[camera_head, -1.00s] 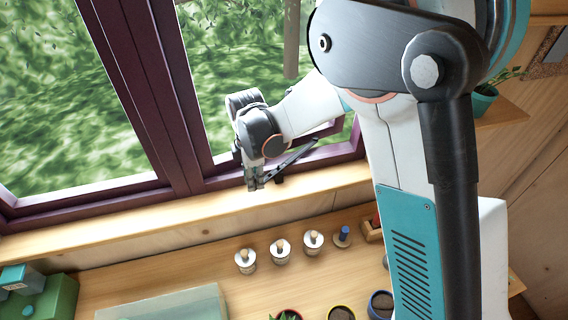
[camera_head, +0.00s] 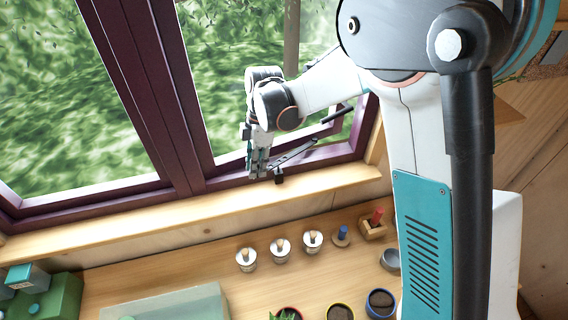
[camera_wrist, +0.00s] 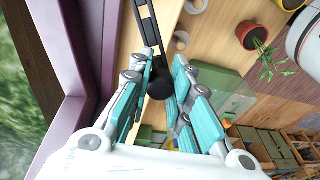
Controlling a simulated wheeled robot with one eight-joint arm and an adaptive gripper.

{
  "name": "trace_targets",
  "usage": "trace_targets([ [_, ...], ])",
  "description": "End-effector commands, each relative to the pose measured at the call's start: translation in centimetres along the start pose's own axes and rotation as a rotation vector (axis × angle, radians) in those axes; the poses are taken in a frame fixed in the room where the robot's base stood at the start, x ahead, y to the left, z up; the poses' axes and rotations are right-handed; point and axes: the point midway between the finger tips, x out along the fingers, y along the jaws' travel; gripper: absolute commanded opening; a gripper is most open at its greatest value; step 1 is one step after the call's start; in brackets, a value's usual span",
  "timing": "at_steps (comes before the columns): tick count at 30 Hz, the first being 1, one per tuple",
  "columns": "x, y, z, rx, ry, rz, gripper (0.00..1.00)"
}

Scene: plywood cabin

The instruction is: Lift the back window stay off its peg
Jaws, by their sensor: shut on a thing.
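The back window stay (camera_head: 294,154) is a thin black bar over the sill side of the purple window frame. In the wrist view it is a slotted black bar (camera_wrist: 149,25) with a round black knob (camera_wrist: 160,84) at its near end. My gripper (camera_head: 258,172) is at the stay's left end, with its teal-padded fingers (camera_wrist: 162,100) closed around the knob end. A small black peg (camera_head: 278,178) stands on the frame's lower edge, just right of my fingers. The stay passes above the peg; I cannot tell whether they are fully apart.
The wooden sill (camera_head: 200,209) runs below the window. On the bench below are several white pots with wooden pegs (camera_head: 280,251), a blue peg (camera_head: 342,233), a red block in a wooden box (camera_head: 374,224), planted pots (camera_head: 381,303), a green box (camera_head: 50,298) and a clear-lidded case (camera_head: 172,303).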

Motion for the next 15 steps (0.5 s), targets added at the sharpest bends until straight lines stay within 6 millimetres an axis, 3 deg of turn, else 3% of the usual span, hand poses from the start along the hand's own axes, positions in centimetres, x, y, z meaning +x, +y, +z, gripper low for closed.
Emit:
trace_targets([
  [8,0.0,0.0,0.0,0.0,0.002,0.0,0.0],
  [15,-1.3,0.2,0.3,0.002,0.039,-0.02,0.0],
])
